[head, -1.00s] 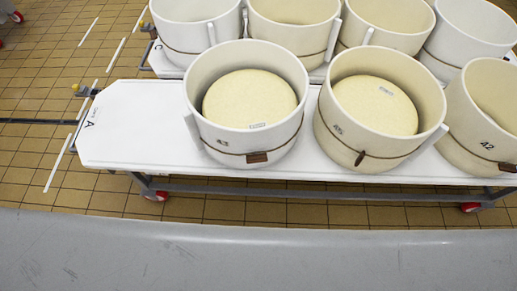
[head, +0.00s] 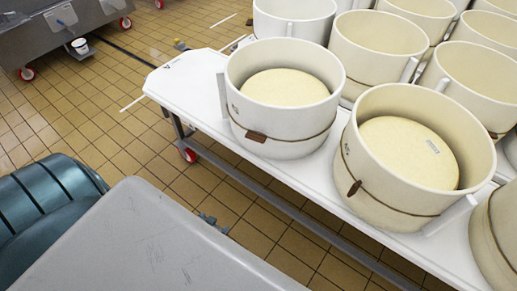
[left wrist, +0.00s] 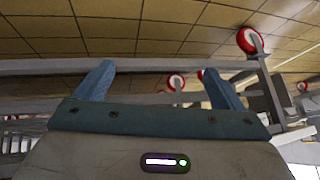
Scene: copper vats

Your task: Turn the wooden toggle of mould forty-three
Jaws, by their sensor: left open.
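Mould forty-three (head: 240,88) is the white round mould nearest the corner of the white table, with a pale cheese inside. A thin brown cord runs round it, and its wooden toggle (head: 256,136) lies nearly level against the front wall. The number was legible a second ago; now it is too small to read. My left gripper (head: 215,222) shows only its fingertips past a grey surface, low in front of the table and apart from the toggle. In the left wrist view its two blue fingers (left wrist: 158,88) are open and empty. My right gripper is not in view.
A second cheese-filled mould (head: 400,205) stands to the right, its toggle (head: 353,188) tilted. Several empty moulds crowd behind. The white table (head: 185,88) has a metal frame and red castors (head: 187,154). Tiled floor is open to the left, with steel equipment (head: 60,35) beyond.

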